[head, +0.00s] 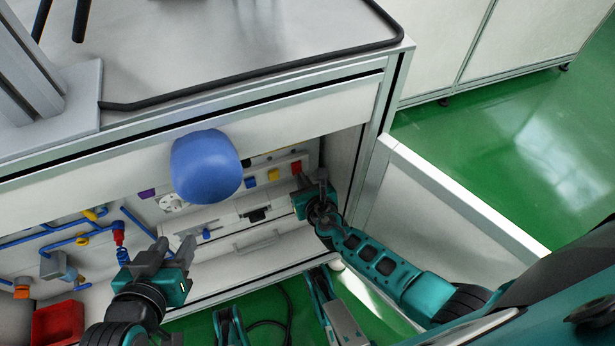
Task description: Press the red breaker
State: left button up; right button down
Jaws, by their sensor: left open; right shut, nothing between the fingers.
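The red breaker (297,167) is a small red block at the right end of a row on the panel inside the open bench front. A yellow block (274,174) and a blue block (250,182) sit to its left. My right gripper (305,183) is shut and empty, with its tips just below and close to the red breaker. I cannot tell whether they touch it. My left gripper (171,254) is open and empty, well to the lower left, in front of the lower panel.
A large rounded blue object (206,166) juts out in front of the bench's front edge, left of the blocks. Blue pipes (62,240) with yellow valves run at the left. A red bin (57,322) stands at lower left. A light side panel (440,215) bounds the right.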

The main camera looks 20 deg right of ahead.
jog(key=shift+w, duration=0.2)
dwell(0.3)
jog(key=shift+w+f, duration=0.1)
jog(key=shift+w, duration=0.1)
jog(key=shift+w+r+p, duration=0.15)
jog(key=shift+r+p, duration=0.55)
jog(key=shift+r, duration=0.25)
jog(key=shift+a, duration=0.1)
